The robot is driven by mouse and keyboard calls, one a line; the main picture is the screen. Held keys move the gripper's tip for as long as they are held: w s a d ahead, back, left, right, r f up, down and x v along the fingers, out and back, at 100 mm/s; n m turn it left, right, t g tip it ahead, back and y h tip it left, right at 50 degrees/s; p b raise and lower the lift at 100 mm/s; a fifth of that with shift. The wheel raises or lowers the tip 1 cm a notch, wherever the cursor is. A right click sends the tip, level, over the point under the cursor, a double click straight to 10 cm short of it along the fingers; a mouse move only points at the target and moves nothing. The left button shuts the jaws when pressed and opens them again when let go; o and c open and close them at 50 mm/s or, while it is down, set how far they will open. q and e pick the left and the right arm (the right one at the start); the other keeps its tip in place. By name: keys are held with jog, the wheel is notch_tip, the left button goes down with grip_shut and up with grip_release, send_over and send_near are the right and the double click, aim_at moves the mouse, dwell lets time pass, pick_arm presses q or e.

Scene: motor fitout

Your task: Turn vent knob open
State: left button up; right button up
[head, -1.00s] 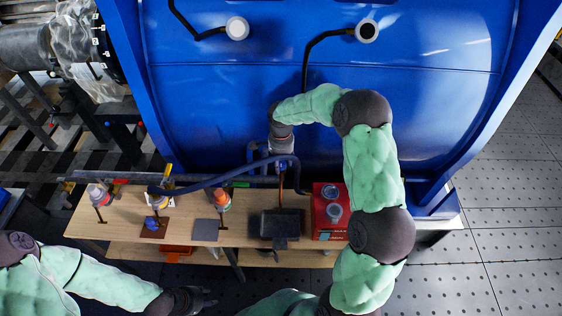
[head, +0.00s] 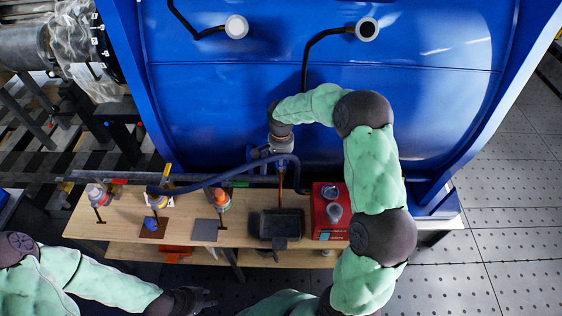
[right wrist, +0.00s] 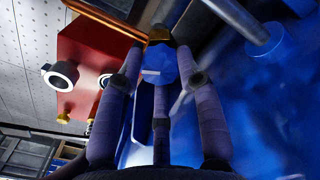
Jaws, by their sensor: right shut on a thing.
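The vent knob (right wrist: 158,64) is a blue faceted knob in the middle of the right wrist view, with a pale mark on its face. The fingers of my right gripper (right wrist: 158,84) are closed around it. In the head view my right gripper (head: 281,158) points down at the pipework in front of the blue tank, and it hides the knob. My left gripper (head: 200,299) is low in the head view, in front of the bench and away from the knob. Its fingers are too dark and small to tell their opening.
The large blue tank (head: 230,95) stands behind. The wooden bench (head: 120,222) carries several small bottles, a black tray (head: 282,224) and a red box (head: 322,228) close to my right arm. A dark blue hose (head: 215,180) runs across the bench to the pipework.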

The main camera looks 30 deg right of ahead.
jog(key=n, duration=0.4)
jog(key=shift+n, duration=0.4)
jog(key=n, duration=0.4)
jog(key=n+p, duration=0.1)
jog(key=n, duration=0.9)
jog(key=shift+p, duration=0.4)
jog(key=shift+n, duration=0.3)
jog(key=o, duration=1.1)
jog(key=shift+o, duration=0.2)
jog(key=shift+r, duration=0.1)
